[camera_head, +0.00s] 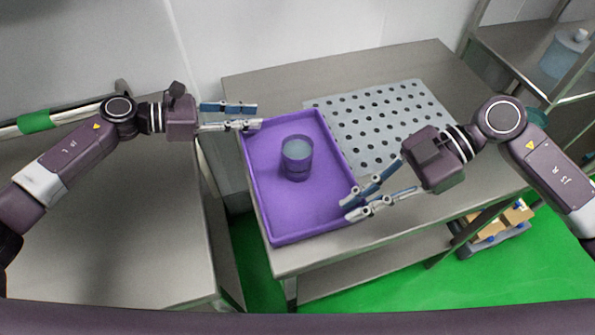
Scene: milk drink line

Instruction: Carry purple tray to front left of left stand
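The purple tray (290,212) lies on the metal table in the middle of the head view, along its left side. A translucent bluish cup (297,158) stands upright in it. My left gripper (260,115) is open at the tray's far left corner, its lower fingertip overlapping the rim in the picture. My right gripper (348,205) is open at the tray's right wall, near the front; I cannot tell if it touches. A metal stand (120,235) is on the left, its top bare apart from my arm over it.
A perforated grey plate (385,125) lies on the middle table (280,80), right of the tray. A narrow gap with green floor (245,245) separates the two tables. A shelf (520,50) with a clear container (565,55) stands at the far right.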

